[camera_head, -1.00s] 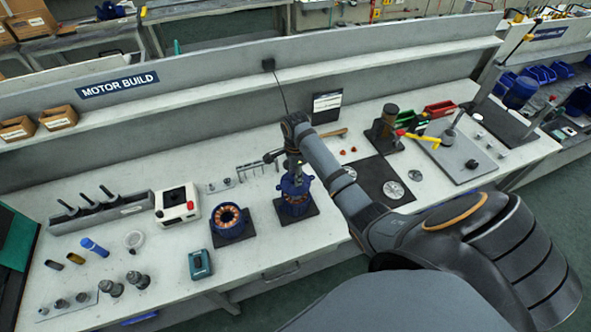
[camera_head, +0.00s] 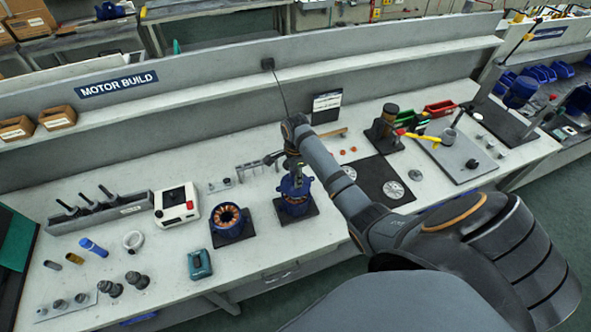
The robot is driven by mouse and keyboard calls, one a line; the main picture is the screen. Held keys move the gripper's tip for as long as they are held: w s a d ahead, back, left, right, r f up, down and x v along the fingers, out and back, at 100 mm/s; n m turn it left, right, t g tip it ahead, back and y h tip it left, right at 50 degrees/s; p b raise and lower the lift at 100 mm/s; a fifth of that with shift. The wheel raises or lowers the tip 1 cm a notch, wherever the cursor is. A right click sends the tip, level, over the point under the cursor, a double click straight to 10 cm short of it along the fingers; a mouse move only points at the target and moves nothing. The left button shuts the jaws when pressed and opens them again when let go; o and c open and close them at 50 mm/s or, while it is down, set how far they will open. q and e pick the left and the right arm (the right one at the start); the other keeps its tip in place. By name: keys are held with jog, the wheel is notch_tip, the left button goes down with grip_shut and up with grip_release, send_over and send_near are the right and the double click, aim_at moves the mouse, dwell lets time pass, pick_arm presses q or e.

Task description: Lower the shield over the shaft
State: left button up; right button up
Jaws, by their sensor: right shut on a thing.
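A blue motor housing (camera_head: 294,206) stands upright on a dark square base at the bench's middle. A blue shield (camera_head: 296,184) with ears shows right above it, under my right gripper. My right gripper (camera_head: 295,170) points down and is shut on the shield, small in the picture and partly covered by my own wrist. The shaft is hidden by the shield and gripper. I cannot tell whether the shield touches the housing or a narrow gap is left. My left gripper is out of view.
A second blue housing with copper windings (camera_head: 230,219) stands close on the left. A teal box (camera_head: 200,264) lies in front, and a white instrument (camera_head: 177,205) farther left. A dark mat (camera_head: 372,178) with metal discs lies right, under my forearm. A small rack (camera_head: 256,169) stands behind.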

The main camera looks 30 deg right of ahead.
jog(key=shift+f+b, duration=0.85)
jog(key=shift+f, duration=1.35)
jog(key=o, duration=1.2)
jog(key=shift+o, duration=1.2)
